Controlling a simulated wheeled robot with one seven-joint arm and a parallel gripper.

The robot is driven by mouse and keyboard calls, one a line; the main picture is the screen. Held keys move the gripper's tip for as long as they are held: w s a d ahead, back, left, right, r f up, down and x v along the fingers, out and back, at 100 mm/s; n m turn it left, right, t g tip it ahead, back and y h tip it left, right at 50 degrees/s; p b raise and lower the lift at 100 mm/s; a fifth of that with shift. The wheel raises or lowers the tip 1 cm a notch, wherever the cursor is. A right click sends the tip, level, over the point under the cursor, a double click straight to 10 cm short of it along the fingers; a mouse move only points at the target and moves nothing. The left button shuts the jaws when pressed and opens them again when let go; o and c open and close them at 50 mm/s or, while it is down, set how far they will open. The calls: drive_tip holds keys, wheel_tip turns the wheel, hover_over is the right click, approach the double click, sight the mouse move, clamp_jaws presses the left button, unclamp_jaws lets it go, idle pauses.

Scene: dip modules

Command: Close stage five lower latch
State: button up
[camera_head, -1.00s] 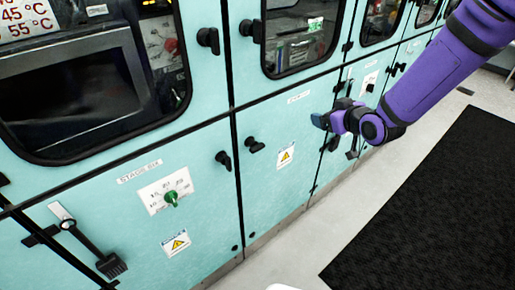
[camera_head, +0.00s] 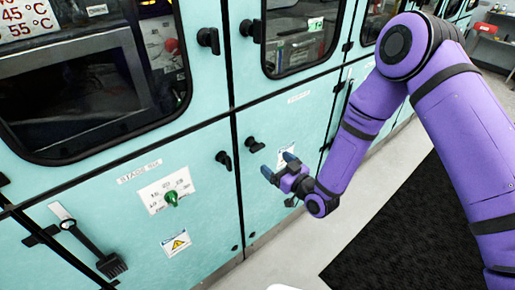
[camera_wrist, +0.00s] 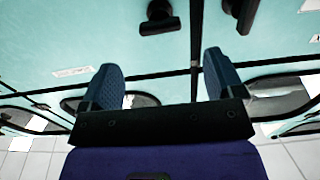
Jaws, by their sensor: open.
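Two black latches sit either side of the seam between the lower panels. The right latch (camera_head: 255,145) is on the panel with a small label too small to read; its handle sticks out sideways, tilted slightly down to the right. The left latch (camera_head: 224,160) is on the panel labelled stage six and points mostly down. My gripper (camera_head: 278,165) is open and empty, just below and right of the right latch, apart from it. In the wrist view my open fingers (camera_wrist: 160,62) are spread below two black latches, one lying crosswise (camera_wrist: 160,17), one tilted (camera_wrist: 243,12).
Upper latches (camera_head: 208,39) flank the seam above, beside windowed doors. A green knob (camera_head: 171,198) and a black-ended handle (camera_head: 110,265) are at lower left. A black mat (camera_head: 400,240) lies on the floor at right. My arm covers panels farther right.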

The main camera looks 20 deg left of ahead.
sight(257, 146)
drive_tip(key=x, duration=0.9)
drive_tip(key=shift+w+a, duration=0.25)
drive_tip(key=shift+a, duration=0.05)
drive_tip(key=c, duration=0.9)
